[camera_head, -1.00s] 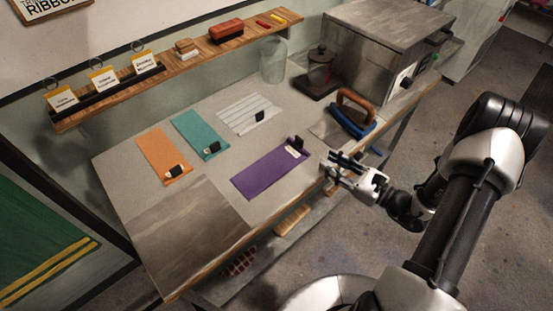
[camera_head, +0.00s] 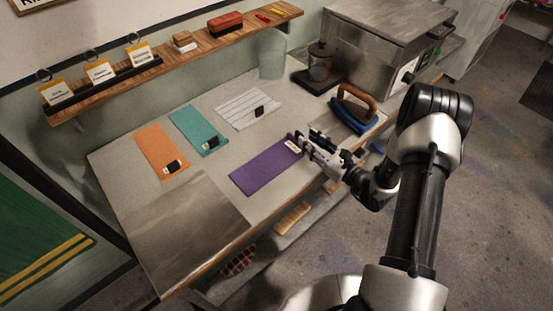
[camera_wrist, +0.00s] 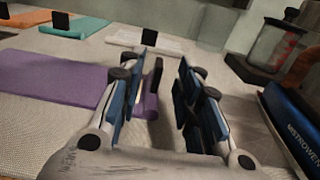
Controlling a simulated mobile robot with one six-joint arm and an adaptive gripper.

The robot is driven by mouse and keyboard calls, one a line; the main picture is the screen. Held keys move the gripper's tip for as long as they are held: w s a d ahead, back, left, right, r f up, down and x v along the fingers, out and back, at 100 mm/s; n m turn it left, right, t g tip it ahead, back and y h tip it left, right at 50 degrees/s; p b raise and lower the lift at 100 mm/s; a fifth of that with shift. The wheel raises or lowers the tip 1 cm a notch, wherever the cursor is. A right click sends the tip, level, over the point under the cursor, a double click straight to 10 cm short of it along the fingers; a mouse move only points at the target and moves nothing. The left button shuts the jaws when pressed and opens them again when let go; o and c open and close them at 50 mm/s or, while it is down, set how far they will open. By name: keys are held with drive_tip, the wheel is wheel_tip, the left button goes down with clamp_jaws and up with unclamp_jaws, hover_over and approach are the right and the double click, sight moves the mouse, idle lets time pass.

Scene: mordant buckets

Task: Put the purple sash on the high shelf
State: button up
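The purple sash (camera_head: 262,169) lies flat on the worktable, with a pale label and a dark clip at its right end. It also shows at the left in the wrist view (camera_wrist: 55,84). My gripper (camera_head: 310,141) is low over the table at that end. In the wrist view its two fingers (camera_wrist: 171,84) are apart, and the dark clip and a purple edge show between them, nearer the left finger. I cannot tell whether a finger touches the clip. The high shelf (camera_head: 212,45) is a wooden board on the wall behind the table.
Orange (camera_head: 158,150), teal (camera_head: 196,130) and striped white (camera_head: 246,110) sashes lie nearby. A blue iron (camera_head: 352,112) with a brown handle stands close right of my gripper. Tagged cards, a small block and a red brush (camera_head: 225,20) occupy the shelf, with gaps between them.

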sight(300, 133)
drive_tip(key=b+x, duration=0.1)
drive_tip(key=x, duration=0.4)
drive_tip(key=shift+w+a, duration=0.1)
drive_tip(key=shift+c, duration=0.2)
clamp_jaws()
